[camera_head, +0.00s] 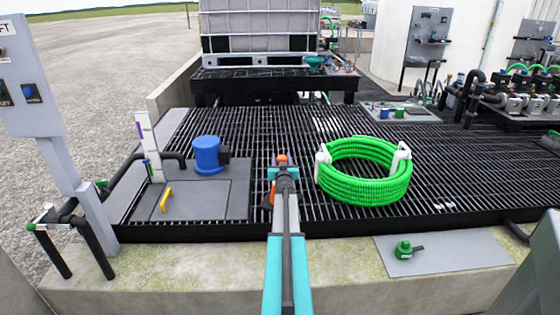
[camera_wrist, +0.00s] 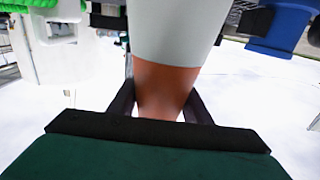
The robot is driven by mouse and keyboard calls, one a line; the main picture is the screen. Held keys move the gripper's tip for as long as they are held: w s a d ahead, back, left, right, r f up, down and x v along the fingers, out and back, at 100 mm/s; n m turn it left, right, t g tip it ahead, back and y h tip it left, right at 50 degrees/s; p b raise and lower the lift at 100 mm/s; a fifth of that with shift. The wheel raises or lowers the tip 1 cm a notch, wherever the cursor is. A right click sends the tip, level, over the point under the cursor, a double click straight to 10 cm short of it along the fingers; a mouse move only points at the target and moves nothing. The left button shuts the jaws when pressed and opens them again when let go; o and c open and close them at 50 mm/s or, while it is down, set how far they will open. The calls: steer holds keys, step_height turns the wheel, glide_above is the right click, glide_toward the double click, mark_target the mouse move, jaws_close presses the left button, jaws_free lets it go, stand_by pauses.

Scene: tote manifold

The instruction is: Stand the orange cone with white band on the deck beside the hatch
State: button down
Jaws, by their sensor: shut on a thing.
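The orange cone with white band fills the middle of the wrist view (camera_wrist: 165,85), its white band above and orange below. My gripper's black fingers (camera_wrist: 161,106) are shut on the orange part. In the head view my gripper (camera_head: 282,172) is over the dark deck grating, with bits of orange cone (camera_head: 271,196) showing beside it. My arm hides most of the cone there; I cannot tell whether its base touches the deck. The hatch (camera_head: 215,204) is a grey plate with a yellow handle (camera_head: 165,200), to the left of my gripper.
A blue drum-shaped unit (camera_head: 208,155) stands at the hatch's back. A coiled green hose (camera_head: 362,185) lies on the grating (camera_head: 440,170) right of my gripper. A caged tank (camera_head: 260,25) stands behind. Only a narrow grating strip shows between hatch and hose.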

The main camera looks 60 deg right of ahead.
steer(key=c, duration=0.9)
jaws_free()
steer(key=shift+a, duration=0.1)
steer(key=shift+v, duration=5.95)
